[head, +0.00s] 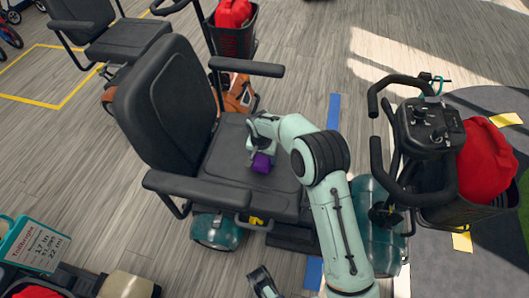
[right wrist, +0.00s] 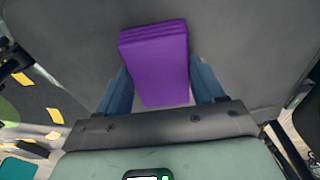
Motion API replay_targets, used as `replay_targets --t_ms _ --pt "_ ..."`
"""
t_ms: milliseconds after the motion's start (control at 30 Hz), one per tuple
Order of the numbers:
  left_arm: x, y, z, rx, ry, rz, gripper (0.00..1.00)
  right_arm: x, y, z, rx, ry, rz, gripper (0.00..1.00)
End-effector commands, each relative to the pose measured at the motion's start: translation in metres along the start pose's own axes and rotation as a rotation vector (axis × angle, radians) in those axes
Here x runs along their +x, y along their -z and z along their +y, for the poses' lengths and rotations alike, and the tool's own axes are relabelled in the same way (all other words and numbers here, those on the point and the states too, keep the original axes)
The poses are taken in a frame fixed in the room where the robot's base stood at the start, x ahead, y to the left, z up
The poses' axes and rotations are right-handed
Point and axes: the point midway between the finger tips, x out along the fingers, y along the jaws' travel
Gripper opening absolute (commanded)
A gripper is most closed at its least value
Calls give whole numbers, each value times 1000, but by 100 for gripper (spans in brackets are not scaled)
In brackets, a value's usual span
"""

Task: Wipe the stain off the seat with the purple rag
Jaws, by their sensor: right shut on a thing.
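The seat (head: 228,160) of the near scooter is dark grey, with a tall backrest on its left and two armrests. My right gripper (head: 262,152) reaches over the seat from the right and points down at it. It is shut on the purple rag (head: 262,163), a folded block held between blue fingers in the right wrist view (right wrist: 155,60). The rag is at or just above the seat surface; I cannot tell whether it touches. No stain shows clearly; the gripper and rag hide part of the seat. A dark part at the bottom edge may be my left gripper (head: 263,283).
The armrests (head: 213,190) flank the seat. The handlebars and console (head: 428,125) stand to the right, with a red bundle (head: 487,160) in the basket. Another scooter (head: 125,40) stands behind, and a teal sign (head: 35,245) is at lower left.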

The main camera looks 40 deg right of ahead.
Motion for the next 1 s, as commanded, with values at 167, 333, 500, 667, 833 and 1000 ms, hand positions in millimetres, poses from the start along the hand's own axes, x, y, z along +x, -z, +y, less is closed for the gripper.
replay_targets --t_ms 167,333,500,667,833,1000 --pt "5 0 -2 0 1 -1 43 3 0 -15 -2 1 1 40" --pt "8 0 -2 -1 1 -2 43 4 0 -27 -2 1 1 40" --pt "10 -1 -3 -1 1 -2 43 4 1 -29 -1 1 0 40" --pt "16 -1 -5 -1 2 -4 43 7 15 -28 2 0 1 40" --pt "24 -2 -7 -2 3 -7 43 8 30 -28 0 -1 2 40" --pt "27 -2 -8 -2 4 -8 43 7 37 -28 0 -1 1 40"
